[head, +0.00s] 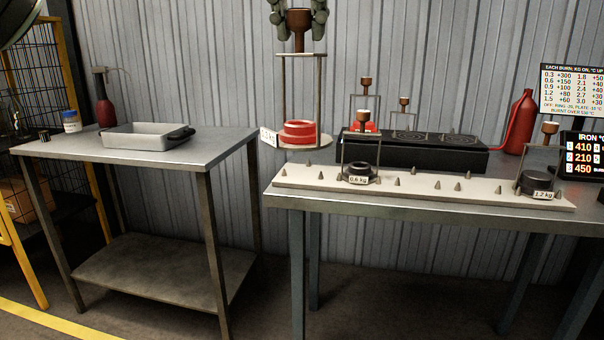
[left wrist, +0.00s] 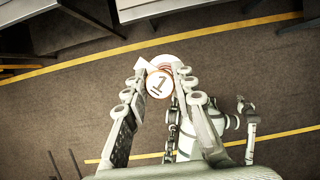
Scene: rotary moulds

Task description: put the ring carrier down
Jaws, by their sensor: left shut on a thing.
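My left gripper (head: 300,12) is shut on the brown knob (head: 298,18) of a ring carrier. The carrier's metal frame (head: 321,95) hangs upright below, with a red ring (head: 300,130) on its round bottom plate (head: 312,144) and a white tag (head: 268,137) at the side. The plate shows at the left end of the right table, above the pegged board; its exact height is hard to tell. In the left wrist view the fingers (left wrist: 158,75) close around the knob top (left wrist: 159,84), marked "1". My right gripper cannot be made out.
The pale pegged board (head: 420,184) holds carriers tagged 0.6 kg (head: 358,180) and 1.2 kg (head: 543,195). Behind stands a black plated unit (head: 415,152) with more carriers. A red bottle (head: 520,120) stands right. The left table (head: 130,165) bears a grey tray (head: 148,137).

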